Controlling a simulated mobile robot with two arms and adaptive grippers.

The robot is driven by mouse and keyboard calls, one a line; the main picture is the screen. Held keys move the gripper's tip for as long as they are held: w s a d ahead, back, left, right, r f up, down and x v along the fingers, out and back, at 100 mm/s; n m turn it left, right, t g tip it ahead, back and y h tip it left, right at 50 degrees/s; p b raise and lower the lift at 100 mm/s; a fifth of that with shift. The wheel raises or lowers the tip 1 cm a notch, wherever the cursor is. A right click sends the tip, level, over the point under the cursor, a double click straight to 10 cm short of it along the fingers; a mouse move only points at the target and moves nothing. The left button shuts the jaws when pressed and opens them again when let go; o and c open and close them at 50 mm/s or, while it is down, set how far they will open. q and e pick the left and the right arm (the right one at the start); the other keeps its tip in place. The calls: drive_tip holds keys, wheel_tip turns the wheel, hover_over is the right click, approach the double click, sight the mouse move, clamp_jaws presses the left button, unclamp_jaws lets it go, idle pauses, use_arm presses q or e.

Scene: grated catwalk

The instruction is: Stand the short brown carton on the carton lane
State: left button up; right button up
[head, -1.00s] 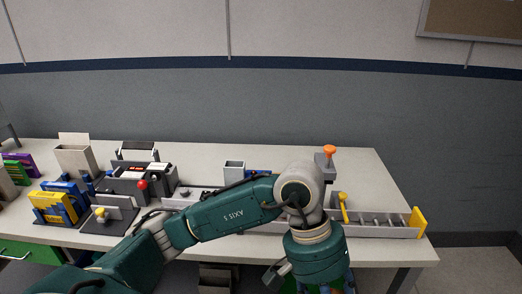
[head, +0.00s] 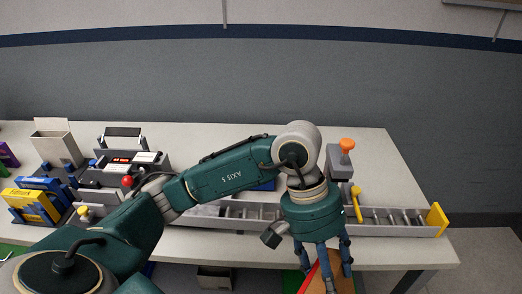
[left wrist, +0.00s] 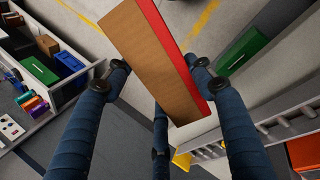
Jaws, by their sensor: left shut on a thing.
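My left gripper (head: 325,262) is in front of the table's near edge, towards the right, fingers pointing down. It is shut on a brown carton with a red side (head: 322,284), cut off by the bottom of the head view. The carton lane (head: 395,221) is a long grey roller track along the table's front. My arm hides part of it. My right gripper is not in view.
A yellow plate (head: 437,219) closes the lane's right end. At left are a machine with a red ball lever (head: 127,182), yellow and blue boxes (head: 35,204) and an open beige box (head: 58,146).

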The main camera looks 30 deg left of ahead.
use_arm(q)
drive_tip(key=shift+w+a, duration=0.15)
drive_tip(key=shift+w, duration=0.05)
drive_tip(key=shift+w+a+r, duration=0.15)
drive_tip(key=shift+w, duration=0.05)
drive_tip(key=w+a+r+n+t+y+p, duration=0.15)
drive_tip(key=w+a+r+n+p, duration=0.4)
drive_tip(key=a+n, duration=0.7)
drive_tip(key=w+a+r+n+y+p, duration=0.3)
drive_tip(key=w+a+n+p, duration=0.3)
drive_tip(key=w+a+n, duration=0.45)
drive_tip(key=shift+n, duration=0.5)
drive_tip(key=f+b, duration=0.1)
drive_tip(key=s+a+f+b, duration=0.1)
drive_tip(key=f, duration=0.1)
drive_tip(key=a+f+b, duration=0.1)
drive_tip(key=f, duration=0.1)
drive_tip(key=shift+s+f, duration=0.1)
drive_tip(key=shift+s, duration=0.2)
drive_tip(key=shift+b, duration=0.35)
